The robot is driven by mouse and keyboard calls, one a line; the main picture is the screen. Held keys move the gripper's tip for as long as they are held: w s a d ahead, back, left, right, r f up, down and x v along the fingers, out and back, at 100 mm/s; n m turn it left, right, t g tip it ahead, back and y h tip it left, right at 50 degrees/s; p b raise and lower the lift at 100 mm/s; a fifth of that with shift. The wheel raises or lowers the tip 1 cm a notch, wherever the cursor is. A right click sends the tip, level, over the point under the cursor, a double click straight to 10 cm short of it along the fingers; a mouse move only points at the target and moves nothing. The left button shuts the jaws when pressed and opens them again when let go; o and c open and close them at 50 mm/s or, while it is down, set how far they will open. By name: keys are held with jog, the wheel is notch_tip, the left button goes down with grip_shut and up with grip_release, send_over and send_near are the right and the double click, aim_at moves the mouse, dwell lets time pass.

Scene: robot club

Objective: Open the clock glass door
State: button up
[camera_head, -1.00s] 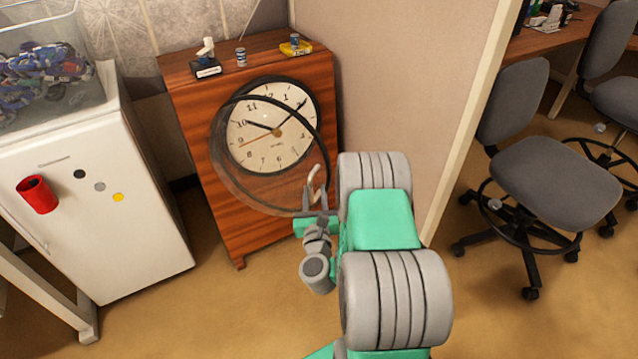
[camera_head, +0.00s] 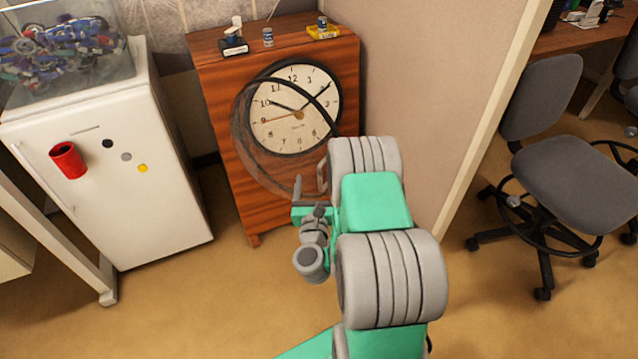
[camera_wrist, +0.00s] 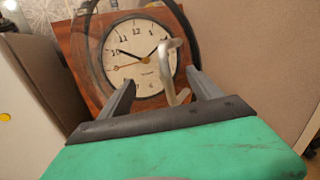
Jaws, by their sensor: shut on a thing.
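The wooden clock cabinet (camera_head: 230,120) has a white round dial (camera_head: 290,105). Its round glass door (camera_head: 258,165) has a dark rim and stands out from the dial, partly open. The rim also arches over the dial in the wrist view (camera_wrist: 84,50). My gripper (camera_head: 311,183) is at the door's lower right in the head view, partly hidden by my arm. In the wrist view my gripper (camera_wrist: 160,80) has the curved metal door handle (camera_wrist: 167,75) between its fingers. It is shut on this handle. The handle (camera_head: 322,177) also shows in the head view.
A white fridge (camera_head: 120,200) with a red cup (camera_head: 68,160) stands left of the clock. A beige partition (camera_head: 430,90) is close on the right. Grey chairs (camera_head: 570,150) stand beyond it. Small items sit on the cabinet top. Carpet in front is clear.

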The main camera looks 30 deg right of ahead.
jog(key=shift+w+a+r, duration=0.15)
jog(key=shift+w+r, duration=0.05)
jog(key=shift+r, duration=0.1)
jog(key=shift+c, duration=0.8)
jog(key=b+v, duration=0.1)
jog(key=v, duration=0.7)
jog(key=shift+s+d+f, duration=0.15)
jog(key=shift+d+f, duration=0.1)
jog(key=shift+f, duration=0.05)
